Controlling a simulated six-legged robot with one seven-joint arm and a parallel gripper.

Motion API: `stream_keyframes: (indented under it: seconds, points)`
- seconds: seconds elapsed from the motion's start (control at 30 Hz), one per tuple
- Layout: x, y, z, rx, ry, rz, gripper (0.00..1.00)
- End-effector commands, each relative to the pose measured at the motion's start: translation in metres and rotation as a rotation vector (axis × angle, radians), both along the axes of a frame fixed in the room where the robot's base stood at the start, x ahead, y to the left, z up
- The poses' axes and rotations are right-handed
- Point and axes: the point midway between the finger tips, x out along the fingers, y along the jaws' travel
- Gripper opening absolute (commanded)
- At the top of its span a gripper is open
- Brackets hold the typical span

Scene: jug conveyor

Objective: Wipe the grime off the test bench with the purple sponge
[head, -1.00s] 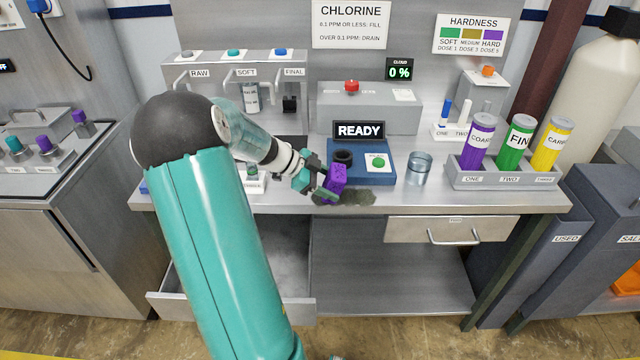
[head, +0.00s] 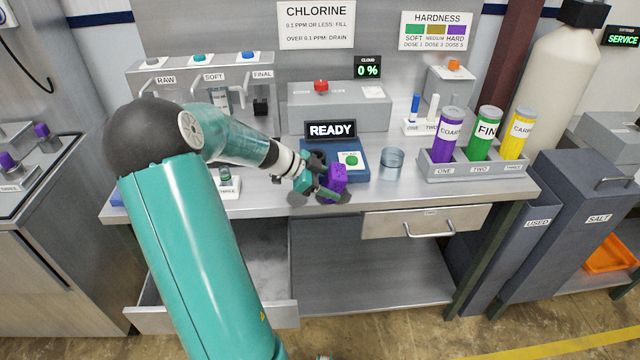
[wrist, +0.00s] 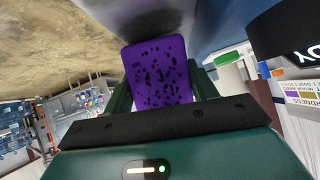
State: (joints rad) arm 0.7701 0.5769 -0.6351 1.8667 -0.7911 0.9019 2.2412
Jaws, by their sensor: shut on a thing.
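The purple sponge (head: 335,178) is gripped in my gripper (head: 325,188) at the front of the test bench (head: 420,200), right before the blue READY unit. The wrist view shows the sponge (wrist: 158,72), pitted with dark holes, between the jaws. The grime (head: 297,199) is a dark grey patch on the bench top. It shows left of the sponge and in a smaller part to its right; the sponge and gripper hide the middle. A dark smear also lies beyond the sponge in the wrist view. I cannot tell whether the sponge touches the bench.
The blue READY unit (head: 358,172) stands close behind the sponge, with a glass beaker (head: 391,164) to its right. A rack (head: 470,169) of purple, green and yellow canisters is farther right. The lower left drawer (head: 212,317) is open. The bench front right of the sponge is clear.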

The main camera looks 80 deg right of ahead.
Motion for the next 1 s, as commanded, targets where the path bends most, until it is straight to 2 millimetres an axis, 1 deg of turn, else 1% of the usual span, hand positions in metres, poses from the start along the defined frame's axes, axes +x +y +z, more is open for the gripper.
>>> stream_keyframes:
  seconds: [0.03, 0.1, 0.33, 0.7, 0.87, 1.0]
  points:
    - [-0.007, 0.000, -0.002, 0.004, 0.002, -0.006, 0.32]
    - [-0.013, -0.001, -0.001, 0.003, 0.002, -0.005, 0.32]
    - [-0.021, -0.003, 0.000, 0.003, 0.002, -0.004, 0.32]
    - [-0.052, -0.011, 0.002, 0.002, 0.001, -0.002, 0.32]
    - [-0.054, -0.012, -0.001, 0.001, 0.002, 0.001, 0.32]
    - [-0.049, -0.011, -0.001, 0.001, 0.000, 0.002, 0.32]
